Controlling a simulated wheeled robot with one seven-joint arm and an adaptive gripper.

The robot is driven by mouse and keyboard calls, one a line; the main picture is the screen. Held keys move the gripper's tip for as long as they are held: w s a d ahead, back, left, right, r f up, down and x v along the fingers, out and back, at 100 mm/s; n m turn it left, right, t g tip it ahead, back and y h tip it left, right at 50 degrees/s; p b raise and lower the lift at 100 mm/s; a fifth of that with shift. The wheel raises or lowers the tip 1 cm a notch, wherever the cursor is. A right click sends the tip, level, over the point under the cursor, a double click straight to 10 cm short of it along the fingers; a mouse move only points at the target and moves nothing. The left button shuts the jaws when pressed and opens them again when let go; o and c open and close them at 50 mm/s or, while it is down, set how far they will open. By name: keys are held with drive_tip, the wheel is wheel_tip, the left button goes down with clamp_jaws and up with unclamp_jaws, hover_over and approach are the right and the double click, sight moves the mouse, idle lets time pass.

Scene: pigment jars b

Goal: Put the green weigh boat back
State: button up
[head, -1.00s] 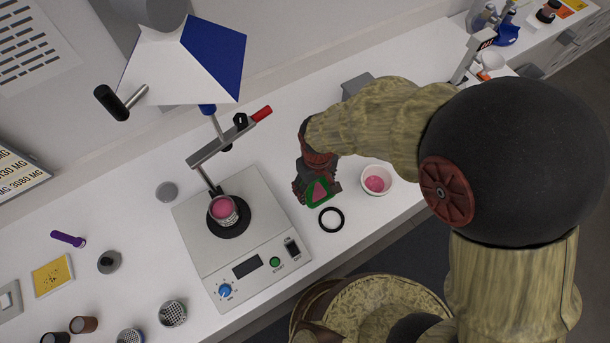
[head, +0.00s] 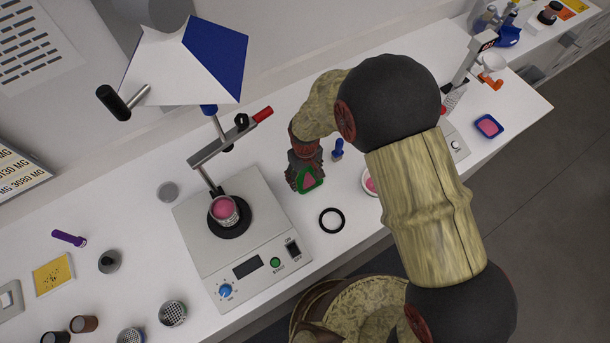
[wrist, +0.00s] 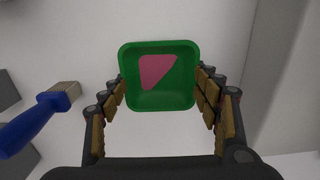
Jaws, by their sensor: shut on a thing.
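The green weigh boat (head: 310,180) is a small square dish with a patch of pink pigment in it. My gripper (head: 306,172) is shut on it, above the white bench to the right of the stirrer plate. In the wrist view the boat (wrist: 160,98) sits between both fingers of my gripper (wrist: 160,90), which touch its left and right sides. The pink patch lies toward the upper part of the boat, which looks tilted in the head view.
The stirrer plate (head: 245,240) holds a cup of pink (head: 223,208) under a clamp arm. A blue boat with pink (head: 488,126) sits at the right by a balance.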

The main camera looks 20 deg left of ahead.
sight(305, 180)
drive_tip(key=shift+f, duration=0.2)
drive_tip(key=shift+f, duration=0.1)
drive_tip(key=o, duration=0.9)
drive_tip(key=shift+o, duration=0.4)
wheel_tip(305, 180, up, 12)
